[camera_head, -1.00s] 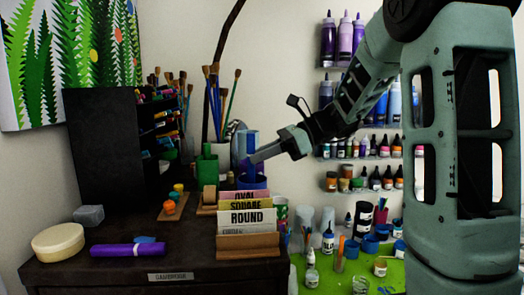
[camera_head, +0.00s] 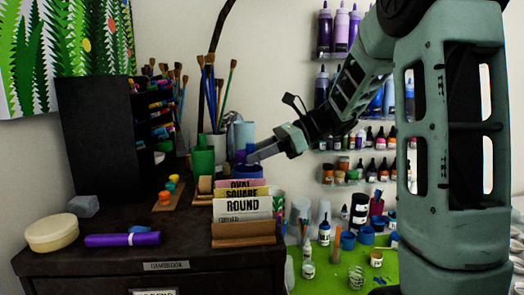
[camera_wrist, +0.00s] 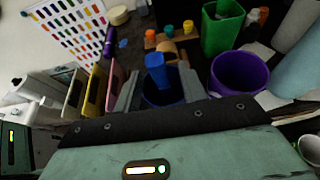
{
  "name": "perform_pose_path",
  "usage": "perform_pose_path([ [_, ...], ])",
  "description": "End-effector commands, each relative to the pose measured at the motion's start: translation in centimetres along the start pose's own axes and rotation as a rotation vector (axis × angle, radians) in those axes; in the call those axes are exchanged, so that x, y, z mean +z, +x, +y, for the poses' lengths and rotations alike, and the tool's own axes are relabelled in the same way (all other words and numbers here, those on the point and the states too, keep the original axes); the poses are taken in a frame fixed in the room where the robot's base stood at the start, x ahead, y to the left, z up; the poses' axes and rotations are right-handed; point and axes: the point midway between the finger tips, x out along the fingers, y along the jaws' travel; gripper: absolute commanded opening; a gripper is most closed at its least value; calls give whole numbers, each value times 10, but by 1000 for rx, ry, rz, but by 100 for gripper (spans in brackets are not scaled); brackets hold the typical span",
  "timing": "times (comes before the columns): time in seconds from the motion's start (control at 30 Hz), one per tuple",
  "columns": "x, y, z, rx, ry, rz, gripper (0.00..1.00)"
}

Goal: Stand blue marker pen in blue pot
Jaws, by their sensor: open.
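The blue marker pen (camera_wrist: 158,74) stands in the dark blue pot (camera_wrist: 151,98) in the wrist view, leaning slightly. Its lower end is hidden inside the pot. My gripper (camera_wrist: 160,80) is open, with one finger on each side of the pen and a visible gap at both sides. In the head view my gripper (camera_head: 262,152) is at the pots behind the card rack, pointing left. Pen and pot cannot be told apart clearly there.
A purple pot (camera_wrist: 238,72) and a green pot (camera_wrist: 222,30) stand close by. The card rack (camera_head: 245,228) is in front. A light blue cylinder (camera_wrist: 299,55) stands at right. A purple roll (camera_head: 122,239) lies at the dark bench's front left.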

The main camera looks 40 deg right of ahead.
Motion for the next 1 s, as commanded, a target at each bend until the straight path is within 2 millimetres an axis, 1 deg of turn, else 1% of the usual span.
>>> perform_pose_path([
  [0.13,-1,-9,-1,-3,-2,0,41],
  [0.23,-2,-24,-1,-5,-2,0,41],
  [0.37,-3,-52,-1,-7,-2,1,41],
  [0.6,-3,-110,-1,-7,-1,1,41],
  [0.7,-3,-132,-1,-5,-1,2,41],
  [0.8,-2,-149,0,-3,0,1,41],
  [0.9,-2,-162,-1,-3,0,0,41],
  [1.0,-1,-170,0,-1,-1,1,41],
])
